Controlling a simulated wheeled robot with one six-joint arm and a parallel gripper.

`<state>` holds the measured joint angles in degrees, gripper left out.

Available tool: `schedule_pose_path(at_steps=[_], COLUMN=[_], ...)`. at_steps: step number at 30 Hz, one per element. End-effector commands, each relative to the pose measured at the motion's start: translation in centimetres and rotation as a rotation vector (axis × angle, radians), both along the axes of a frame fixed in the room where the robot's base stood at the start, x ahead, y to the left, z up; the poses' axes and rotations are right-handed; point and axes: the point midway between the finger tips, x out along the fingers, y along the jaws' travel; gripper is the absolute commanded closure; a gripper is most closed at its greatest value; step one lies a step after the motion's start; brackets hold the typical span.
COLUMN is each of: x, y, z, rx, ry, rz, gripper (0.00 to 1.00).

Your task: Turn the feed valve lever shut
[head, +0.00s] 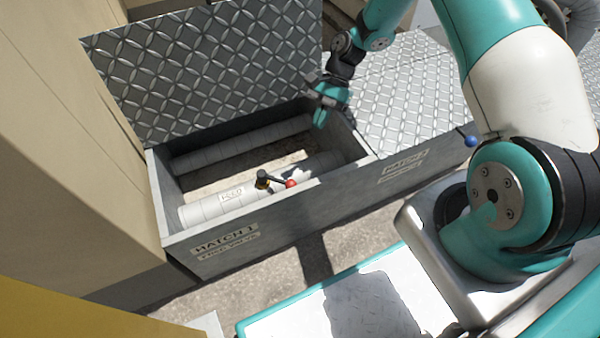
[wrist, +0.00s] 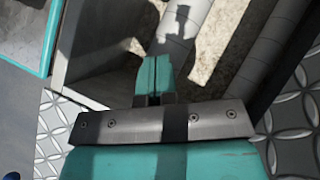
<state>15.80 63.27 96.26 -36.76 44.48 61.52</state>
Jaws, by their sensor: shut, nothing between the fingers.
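The feed valve lever (head: 279,181) sits on a white lagged pipe (head: 203,209) marked "FEED" inside the open hatch box. It has a yellow and black hub, a short dark arm and a red knob (head: 291,184) at its right end, near the front wall. My gripper (head: 320,118) is shut and empty at the right end of the open hatch, pointing down, to the upper right of the lever and apart from it. In the wrist view the shut fingers (wrist: 154,75) point into the hatch. The lever is not clearly seen there, only shadows on the pipe.
The hatch box front wall (head: 225,246) reads "HATCH 1 FEED VALVE". Its tread-plate lid (head: 200,65) stands raised behind. A second pipe (head: 240,145) runs along the back. A beige housing (head: 70,130) stands left.

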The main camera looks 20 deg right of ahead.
Motion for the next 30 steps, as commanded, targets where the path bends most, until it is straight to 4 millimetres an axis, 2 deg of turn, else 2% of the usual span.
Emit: schedule_pose_path(at_steps=[1, 5, 19, 24, 30], x=[-0.1, -0.4, -3.5, -4.7, -5.4], y=[-0.3, 0.0, 5.0, 7.2, 8.3], z=[-1.0, -2.3, -9.7, -10.0, -10.0], rx=[0.0, -0.002, -0.001, -0.002, -0.001], ry=[0.015, 0.032, 0.031, 0.028, 0.028], rz=[-0.019, -0.035, -0.031, -0.03, -0.031], gripper=[1.0, 1.0, 1.0, 1.0, 1.0])
